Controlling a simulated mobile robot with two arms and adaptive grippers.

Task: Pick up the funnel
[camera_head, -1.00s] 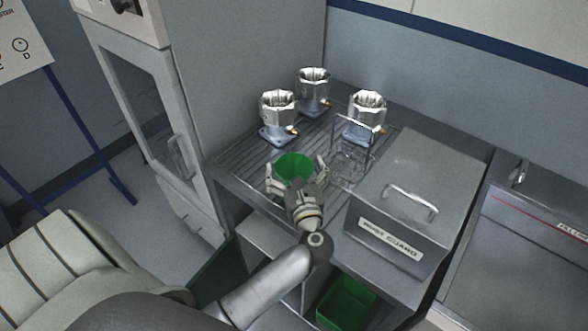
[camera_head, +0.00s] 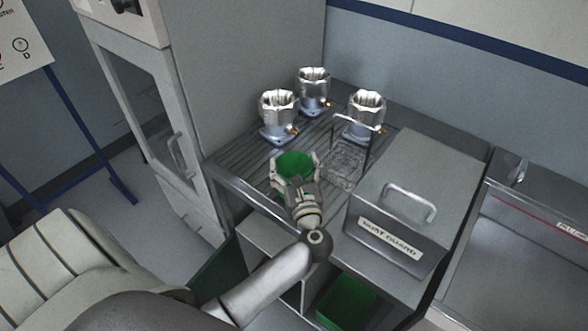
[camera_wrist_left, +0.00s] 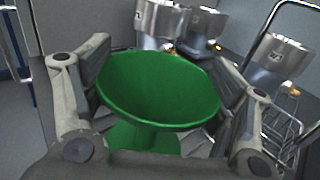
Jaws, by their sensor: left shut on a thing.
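The green funnel (camera_head: 295,164) is upright, wide mouth up, near the front left of the slatted metal worktop. My left gripper (camera_head: 294,174) is shut on it, with one finger on each side. In the left wrist view the funnel (camera_wrist_left: 160,88) fills the middle, between the two fingers of the left gripper (camera_wrist_left: 160,105). Its lower part is partly hidden by the gripper. I cannot tell whether it touches the worktop. My right gripper is not in view.
Several machined housings stand behind, among them one at the left (camera_head: 278,112). A wire basket (camera_head: 347,160) with a tall handle is just right of the funnel. A grey dust guard box (camera_head: 420,180) stands further right. A green bin (camera_head: 346,302) sits below.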

